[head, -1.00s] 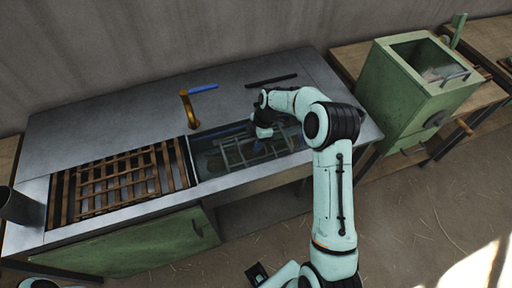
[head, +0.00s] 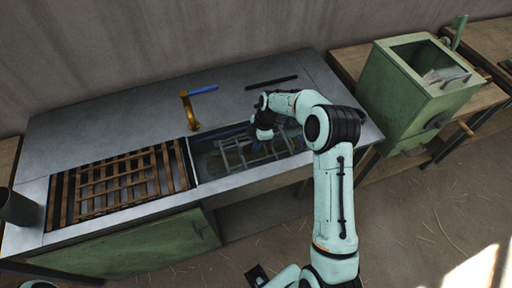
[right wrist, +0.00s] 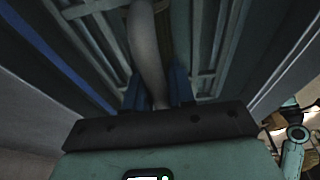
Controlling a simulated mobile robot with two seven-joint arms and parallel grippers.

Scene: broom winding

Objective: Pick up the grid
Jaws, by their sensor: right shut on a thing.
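A pale metal grid (head: 272,150) of thin bars is in the sink basin at the centre of the head view. My right gripper (head: 257,136) reaches down over its back part and is shut on it. In the right wrist view, a pale bent bar (right wrist: 150,55) passes between the blue fingers of my gripper (right wrist: 158,95), with grid bars (right wrist: 207,40) around it. How far the grid is off the basin floor is hard to tell. My left gripper is not in view.
The basin is set in a metal counter (head: 110,120). A brass tap (head: 188,110) and a blue bar (head: 203,90) are behind it, a wooden slatted rack (head: 125,180) to its left. A green box (head: 415,95) stands on the right bench.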

